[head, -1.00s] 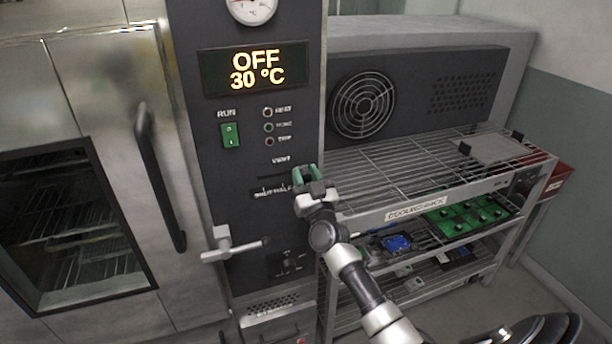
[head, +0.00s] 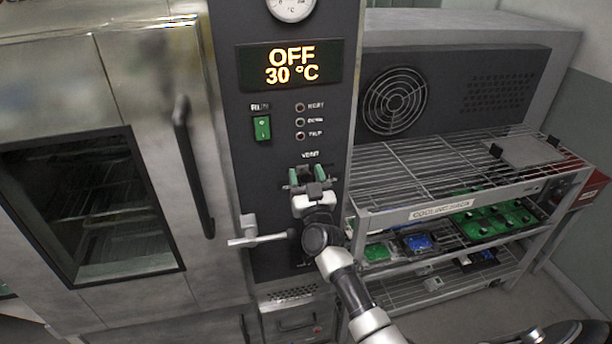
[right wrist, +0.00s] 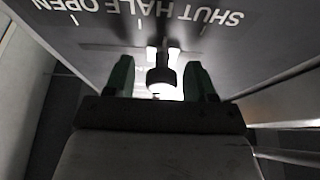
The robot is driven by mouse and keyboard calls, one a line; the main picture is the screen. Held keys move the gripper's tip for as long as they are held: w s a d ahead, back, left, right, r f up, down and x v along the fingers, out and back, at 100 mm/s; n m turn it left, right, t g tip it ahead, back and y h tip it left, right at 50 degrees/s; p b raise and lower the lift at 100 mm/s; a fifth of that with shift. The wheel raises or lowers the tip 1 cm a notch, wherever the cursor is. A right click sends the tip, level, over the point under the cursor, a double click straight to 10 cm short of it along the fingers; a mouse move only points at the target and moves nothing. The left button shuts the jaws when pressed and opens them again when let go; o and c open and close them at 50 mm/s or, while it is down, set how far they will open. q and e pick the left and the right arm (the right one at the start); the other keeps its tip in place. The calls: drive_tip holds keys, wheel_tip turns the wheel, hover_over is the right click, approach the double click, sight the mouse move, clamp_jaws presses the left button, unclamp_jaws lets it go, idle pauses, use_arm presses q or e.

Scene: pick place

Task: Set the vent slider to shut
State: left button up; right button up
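The vent slider's black knob (right wrist: 162,76) stands out from a slot in the dark panel, under the VENT label in the head view. In the right wrist view the scale (right wrist: 150,10) reads SHUT, HALF, OPEN upside down, with SHUT at the right. The knob's stem appears between the HALF and SHUT marks, nearer HALF; its exact setting is hard to tell. My right gripper (head: 307,176) is at the slot, and its green fingers (right wrist: 158,80) are open on either side of the knob, with gaps. In the head view it hides the knob and scale. My left gripper is out of view.
A metal lever (head: 262,238) sticks out left of my right wrist. The oven door handle (head: 190,165) is further left. A cooling rack (head: 440,212) with a wire top stands close on the right. The display (head: 290,65) reads OFF, 30 °C.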

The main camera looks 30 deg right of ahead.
drive_tip(key=b+v, duration=0.3)
drive_tip(key=v, duration=0.8)
drive_tip(key=shift+o, duration=0.2)
